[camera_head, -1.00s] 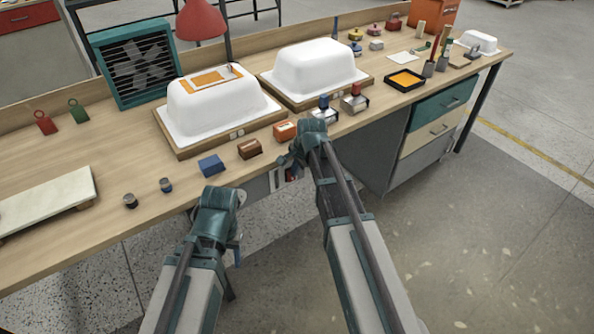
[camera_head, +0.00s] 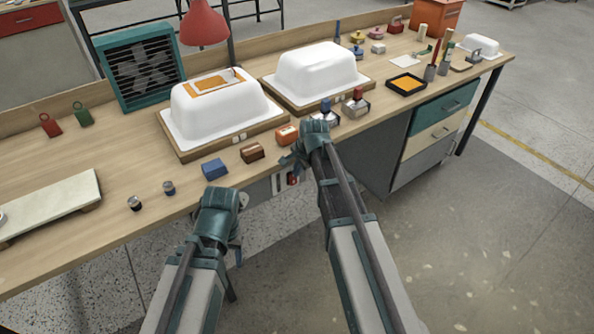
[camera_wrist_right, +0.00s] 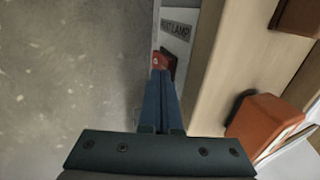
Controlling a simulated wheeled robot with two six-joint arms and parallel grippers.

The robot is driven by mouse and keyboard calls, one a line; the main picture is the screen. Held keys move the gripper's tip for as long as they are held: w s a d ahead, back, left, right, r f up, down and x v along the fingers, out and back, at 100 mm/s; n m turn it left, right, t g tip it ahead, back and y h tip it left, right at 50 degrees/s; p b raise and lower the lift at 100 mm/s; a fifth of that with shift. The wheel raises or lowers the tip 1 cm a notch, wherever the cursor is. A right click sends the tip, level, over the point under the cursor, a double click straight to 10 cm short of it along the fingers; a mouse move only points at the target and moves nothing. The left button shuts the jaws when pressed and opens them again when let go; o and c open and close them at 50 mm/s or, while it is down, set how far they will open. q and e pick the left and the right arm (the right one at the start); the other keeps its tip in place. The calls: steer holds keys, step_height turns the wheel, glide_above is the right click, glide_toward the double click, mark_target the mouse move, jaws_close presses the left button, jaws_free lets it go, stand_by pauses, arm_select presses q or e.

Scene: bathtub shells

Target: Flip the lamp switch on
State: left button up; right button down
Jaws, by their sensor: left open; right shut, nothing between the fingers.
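The lamp switch is a small red switch (camera_wrist_right: 162,60) on a panel on the bench's front face, beside a label ending in "LAMP" in the right wrist view. In the head view the panel (camera_head: 279,185) shows below the bench edge, and a red part (camera_head: 293,179) shows on it. My right gripper (camera_wrist_right: 158,76) is shut and empty, its fingertips right at the red switch. I cannot tell whether they touch it. The switch's position is unclear. The red lamp shade (camera_head: 203,23) hangs over the back of the bench. My left gripper (camera_head: 238,252) is open in front of the bench, mostly hidden by its wrist.
Blue (camera_head: 214,168), brown (camera_head: 252,152) and orange (camera_head: 286,134) blocks stand along the bench's front edge. Behind them are white tub shells (camera_head: 215,108) on wooden boards and a teal fan box (camera_head: 141,65). Drawers (camera_head: 440,135) stand to the right. The floor in front is clear.

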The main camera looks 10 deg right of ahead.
steer(key=s+p+v, duration=0.1)
steer(key=p+v, duration=0.9)
steer(key=v, duration=0.1)
steer(key=shift+s+d, duration=0.25)
steer(key=shift+d, duration=0.05)
steer(key=s+a+n+g+h+p, duration=0.1)
steer(key=s+a+n+g, duration=0.1)
steer(key=s+a+n, duration=0.5)
steer(key=s+a+r+n+g+h+p, duration=0.1)
steer(key=s+a+n+g+p, duration=0.1)
steer(key=s+a+n, duration=0.5)
steer(key=s+n, duration=0.3)
steer(key=s, duration=0.3)
steer(key=shift+s+a+r+n+h, duration=0.25)
steer(key=shift+s+a+n+h, duration=0.05)
steer(key=shift+n+h, duration=0.1)
